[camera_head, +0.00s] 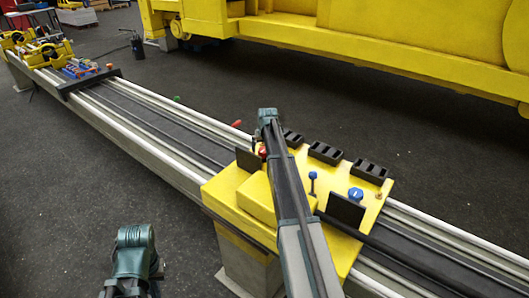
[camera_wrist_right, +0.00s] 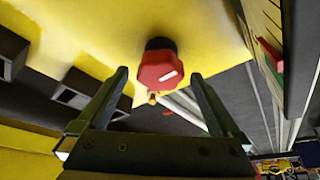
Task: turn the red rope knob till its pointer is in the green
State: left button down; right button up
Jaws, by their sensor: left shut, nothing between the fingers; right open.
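The red knob (camera_wrist_right: 157,70) has a white pointer line on its face and sits on a dark collar on the yellow panel. In the right wrist view it appears between the fingertips of my open right gripper (camera_wrist_right: 158,75), with a gap on each side. I cannot tell how deep it is between them. In the head view a bit of the red knob (camera_head: 262,152) shows beside my right arm, which hides much around it. No green zone can be made out at the knob. My left gripper (camera_head: 132,287) is low at the bottom left, shut and away from the panel.
The yellow panel (camera_head: 228,192) straddles a long railed beam (camera_head: 150,125). A large yellow structure (camera_head: 390,50) stands behind.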

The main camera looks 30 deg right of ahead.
jog(key=c, duration=1.3)
jog(key=shift+a+m, duration=0.1)
jog(key=shift+m, duration=0.3)
jog(key=m+h, duration=0.1)
jog(key=m, duration=0.2)
jog(key=shift+w+g, duration=0.1)
jog(key=shift+g, duration=0.3)
jog(key=m+g+h, duration=0.1)
jog(key=m, duration=0.3)
jog(key=shift+w+a+m, duration=0.1)
jog(key=shift+m, duration=0.2)
jog(key=m, duration=0.1)
jog(key=m+g, duration=0.1)
jog(key=m, duration=0.1)
jog(key=shift+w+m+g+h, duration=0.1)
jog(key=shift+m+g+h, duration=0.2)
jog(key=shift+m+g, duration=0.7)
jog(key=shift+m, duration=1.2)
